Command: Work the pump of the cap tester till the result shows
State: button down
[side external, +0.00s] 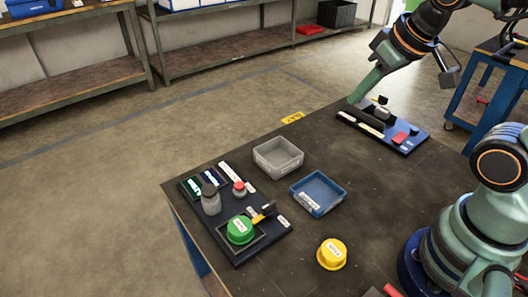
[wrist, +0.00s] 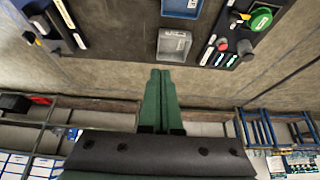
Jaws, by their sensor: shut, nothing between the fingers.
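A dark board (side external: 262,243), which looks like the cap tester, lies at the table's near left corner. It carries a green cap (side external: 240,230) in a square frame, an upright grey cylinder (side external: 211,203), a red button (side external: 239,187), a yellow-and-black part (side external: 263,212) and two small lit panels (side external: 194,186). I cannot tell which part is the pump, nor read the panels. The board also shows at the upper right of the wrist view (wrist: 229,30). My gripper (side external: 354,99) is shut and empty, well away from this board; its green fingers (wrist: 160,72) touch each other.
A grey tray (side external: 278,168) and a blue tray (side external: 338,195) stand mid-table. A yellow cap (side external: 331,254) lies in front. A second board (side external: 405,146) with a red block (side external: 400,138) lies at the far edge, near my gripper in the picture.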

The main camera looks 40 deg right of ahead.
dwell(0.4)
jog(key=g, duration=0.6)
send_over(209, 190)
jog(key=shift+f, duration=1.3)
notch_tip(209, 190, down, 14)
jog(key=shift+f, duration=0.1)
